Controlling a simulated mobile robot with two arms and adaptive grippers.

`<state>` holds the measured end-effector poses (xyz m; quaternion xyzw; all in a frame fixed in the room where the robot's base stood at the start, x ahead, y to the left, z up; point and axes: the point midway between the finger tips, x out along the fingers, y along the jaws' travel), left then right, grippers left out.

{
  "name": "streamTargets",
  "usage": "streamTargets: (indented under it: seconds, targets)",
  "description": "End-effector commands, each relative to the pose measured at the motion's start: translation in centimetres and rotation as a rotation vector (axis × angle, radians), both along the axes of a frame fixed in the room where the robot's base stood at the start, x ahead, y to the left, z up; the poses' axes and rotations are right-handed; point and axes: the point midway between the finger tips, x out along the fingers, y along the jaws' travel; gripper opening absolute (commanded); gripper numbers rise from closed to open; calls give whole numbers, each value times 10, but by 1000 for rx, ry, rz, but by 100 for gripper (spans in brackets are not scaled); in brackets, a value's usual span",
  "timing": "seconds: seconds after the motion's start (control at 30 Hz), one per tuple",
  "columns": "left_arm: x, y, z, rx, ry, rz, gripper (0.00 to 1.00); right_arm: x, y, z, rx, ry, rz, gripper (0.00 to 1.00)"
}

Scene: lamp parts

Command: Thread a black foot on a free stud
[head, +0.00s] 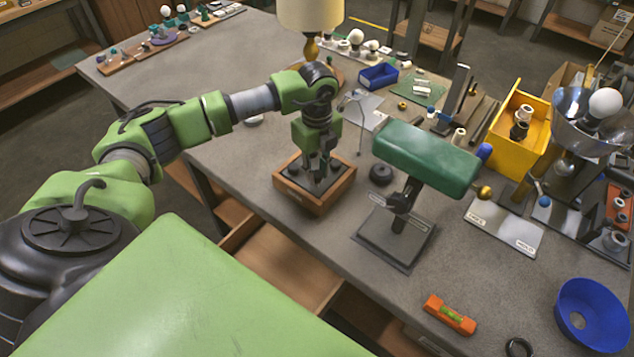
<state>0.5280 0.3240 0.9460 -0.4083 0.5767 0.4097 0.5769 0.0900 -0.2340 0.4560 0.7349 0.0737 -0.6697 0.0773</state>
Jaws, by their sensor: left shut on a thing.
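A square wooden base (348,186) with a dark recessed top sits on the grey workbench, left of the green lamp. My left gripper (318,168) points straight down over the middle of this base. It is shut on a small dark thing, apparently a black foot, mostly hidden by its fingers. Small dark and grey bits show on the base's top around the fingertips, but I cannot tell which are studs and which are feet. My right gripper is not in view.
A thin bent metal rod stands behind. A yellow bin (518,125), orange level (449,314) and blue bowl (592,316) are further right.

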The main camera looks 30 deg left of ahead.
Motion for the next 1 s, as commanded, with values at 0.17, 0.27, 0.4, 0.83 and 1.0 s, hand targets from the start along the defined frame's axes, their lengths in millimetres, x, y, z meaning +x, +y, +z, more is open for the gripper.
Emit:
streamTargets:
  seconds: [0.17,0.27,0.4,0.83,1.0]
  targets:
    - [0,0,-3,0,0,0,9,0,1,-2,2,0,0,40]
    - [0,0,-5,0,0,0,9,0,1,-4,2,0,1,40]
    - [0,0,-7,0,0,0,9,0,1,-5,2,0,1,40]
    - [0,0,-15,0,0,0,9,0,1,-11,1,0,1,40]
    - [0,0,-17,0,0,0,9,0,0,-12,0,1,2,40]
